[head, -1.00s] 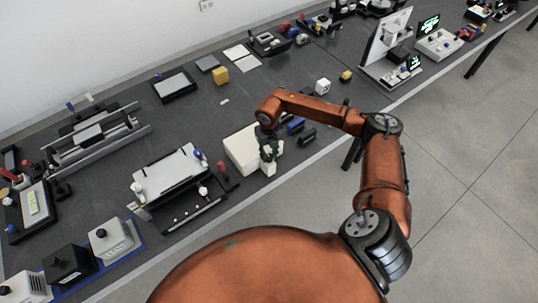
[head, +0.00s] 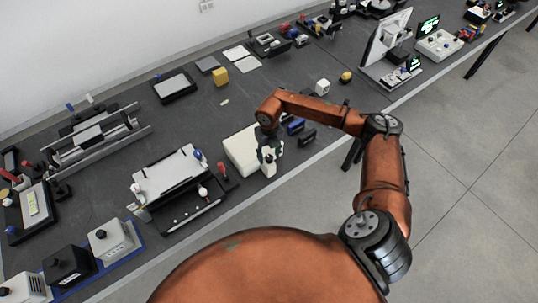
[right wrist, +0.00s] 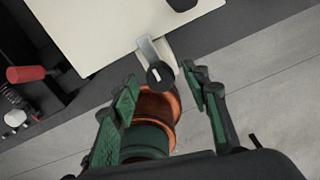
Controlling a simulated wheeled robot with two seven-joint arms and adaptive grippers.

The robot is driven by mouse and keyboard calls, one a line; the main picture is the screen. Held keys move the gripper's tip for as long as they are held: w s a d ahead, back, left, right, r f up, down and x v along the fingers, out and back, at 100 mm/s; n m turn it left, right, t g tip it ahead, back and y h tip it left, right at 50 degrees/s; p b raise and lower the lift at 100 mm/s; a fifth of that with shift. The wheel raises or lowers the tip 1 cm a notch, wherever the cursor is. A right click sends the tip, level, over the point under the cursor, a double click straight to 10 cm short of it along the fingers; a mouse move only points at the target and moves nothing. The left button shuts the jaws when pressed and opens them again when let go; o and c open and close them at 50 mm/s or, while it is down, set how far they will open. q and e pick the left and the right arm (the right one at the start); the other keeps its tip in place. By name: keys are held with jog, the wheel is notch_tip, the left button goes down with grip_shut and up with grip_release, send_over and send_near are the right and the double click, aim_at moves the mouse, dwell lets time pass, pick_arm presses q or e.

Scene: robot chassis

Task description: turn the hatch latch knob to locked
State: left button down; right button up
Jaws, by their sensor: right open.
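The hatch latch knob (right wrist: 160,75) is a dark round cap with a white mark, at the edge of a white box (right wrist: 95,28). A pale bracket (right wrist: 155,50) shows beside it. My right gripper (right wrist: 160,85) is open, with its green fingers on either side of the knob and a gap visible at the right finger. In the head view, the white box (head: 239,152) stands near the table's front edge, and my right gripper (head: 268,157) is at its right side, hiding the knob. My left gripper is not in view.
A red-handled device (head: 222,172) stands just left of the white box. Blue and dark items (head: 296,126) lie close to its right, beside my arm. A yellow block (head: 220,76) is farther back. The dark table (head: 200,115) is clear behind the box.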

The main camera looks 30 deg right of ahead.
aim_at(269, 157)
notch_tip(269, 157, up, 12)
dwell(0.4)
jog(key=shift+f, duration=0.1)
dwell(0.3)
